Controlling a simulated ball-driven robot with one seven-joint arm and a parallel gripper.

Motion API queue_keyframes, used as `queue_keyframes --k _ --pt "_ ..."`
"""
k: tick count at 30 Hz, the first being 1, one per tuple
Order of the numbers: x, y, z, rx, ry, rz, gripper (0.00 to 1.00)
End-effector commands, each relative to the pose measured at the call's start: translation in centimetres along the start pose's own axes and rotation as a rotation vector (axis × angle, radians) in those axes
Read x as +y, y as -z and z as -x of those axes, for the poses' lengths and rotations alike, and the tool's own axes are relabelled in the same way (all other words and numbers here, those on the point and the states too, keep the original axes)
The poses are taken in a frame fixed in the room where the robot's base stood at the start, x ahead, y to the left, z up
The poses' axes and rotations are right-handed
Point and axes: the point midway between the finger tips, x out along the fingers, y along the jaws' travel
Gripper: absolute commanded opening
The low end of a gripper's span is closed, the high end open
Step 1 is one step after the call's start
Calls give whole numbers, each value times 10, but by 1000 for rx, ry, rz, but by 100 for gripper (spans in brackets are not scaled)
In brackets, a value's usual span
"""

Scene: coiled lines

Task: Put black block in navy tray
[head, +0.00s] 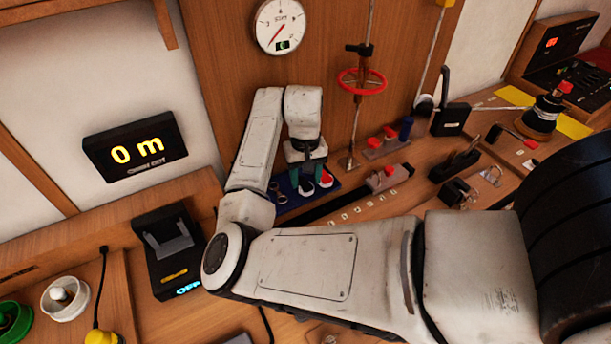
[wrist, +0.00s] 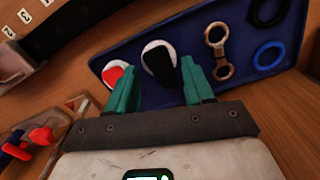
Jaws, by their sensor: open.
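The navy tray (wrist: 190,38) fills much of the upper right of the wrist view. In the head view the tray (head: 300,203) lies on the bench beneath my gripper. The black block (wrist: 159,62), a rounded black piece with a white rim, appears within the tray's outline. My gripper (wrist: 160,86) is open, its two teal fingers apart on either side of the black block's near end. I cannot tell whether they touch it. In the head view my gripper (head: 306,172) points down over the tray, and the block is partly hidden there.
A red and white block (wrist: 118,73) lies close beside the left finger. A bronze shackle-like piece (wrist: 217,50), a dark ring (wrist: 270,10) and a blue ring (wrist: 270,54) lie in the tray. A red handwheel (head: 361,81) on a rod stands right of my gripper.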

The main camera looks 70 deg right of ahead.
Motion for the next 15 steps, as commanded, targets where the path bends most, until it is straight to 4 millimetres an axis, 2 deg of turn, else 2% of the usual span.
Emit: queue_keyframes --k 1,6,12,15 --pt "0 0 12 0 -1 0 52" --pt "0 0 34 0 -1 1 52" --pt "0 0 54 -1 -1 1 52" --pt "0 0 58 0 0 1 52"
